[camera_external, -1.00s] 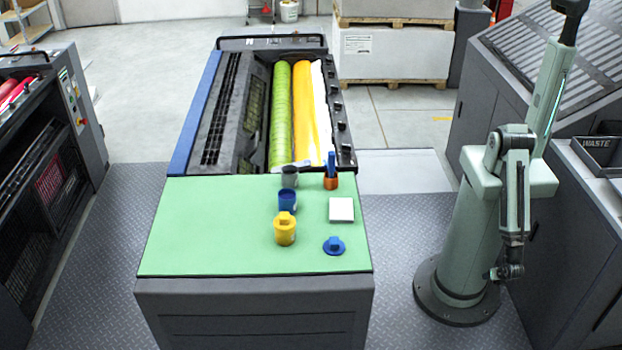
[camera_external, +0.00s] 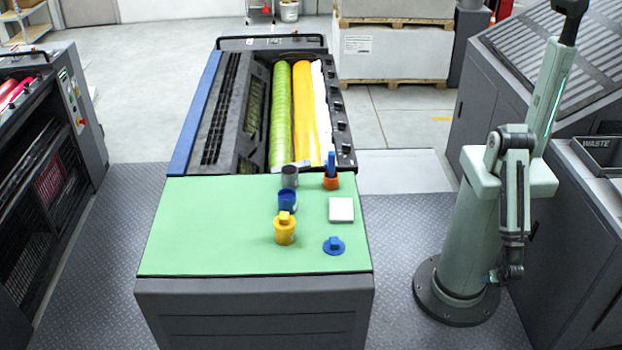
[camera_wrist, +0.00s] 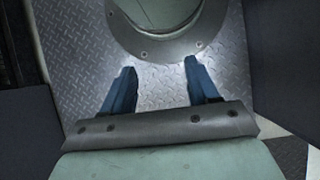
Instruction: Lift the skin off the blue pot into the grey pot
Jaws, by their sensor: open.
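The blue pot (camera_external: 287,201) stands open on the green mat (camera_external: 200,225), between the yellow pot and the grey pot. The grey pot (camera_external: 290,177) is just behind it, near the rollers. A blue-handled tool (camera_external: 331,165) stands upright in an orange holder (camera_external: 331,182) to the right of the pots. A blue lid (camera_external: 334,246) with a knob lies at the front right. The skin cannot be made out at this size. My gripper (camera_wrist: 158,85) is open and empty in the wrist view, pointing at the floor beside my base, well right of the mat.
A yellow pot (camera_external: 285,231) with a yellow lid stands at the front of the row. A white square pad (camera_external: 341,209) lies to the right. Green and yellow rollers (camera_external: 281,115) lie behind the mat. The left of the mat is clear.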

